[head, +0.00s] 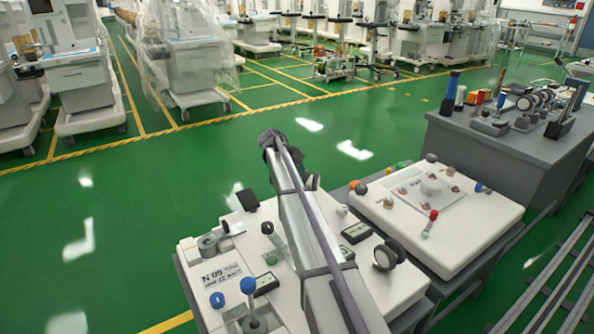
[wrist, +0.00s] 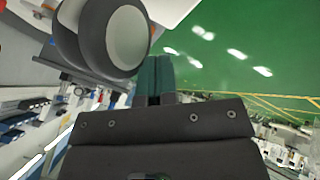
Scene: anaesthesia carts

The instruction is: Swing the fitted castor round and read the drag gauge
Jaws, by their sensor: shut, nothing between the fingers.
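A dark castor (wrist: 128,38) with a light grey hub fills the upper left of the wrist view. My gripper (wrist: 156,62) shows there as two dark teal fingers side by side, shut and empty, just right of the wheel's lower edge; I cannot tell whether they touch it. In the head view a twin-wheel castor (head: 388,255) sits at the right edge of the near white bench top; I cannot tell if it is the same one. A small dark display (head: 357,233) lies beside it and another (head: 265,284) lies left of my arm, both unreadable. My arm hides my gripper there.
The near bench (head: 205,300) carries a printed plate (head: 224,282) reading 60 N, blue knobs and small fittings. A second white block (head: 480,215) stands to its right. A grey table (head: 500,150) with tools is farther right. Open green floor lies beyond.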

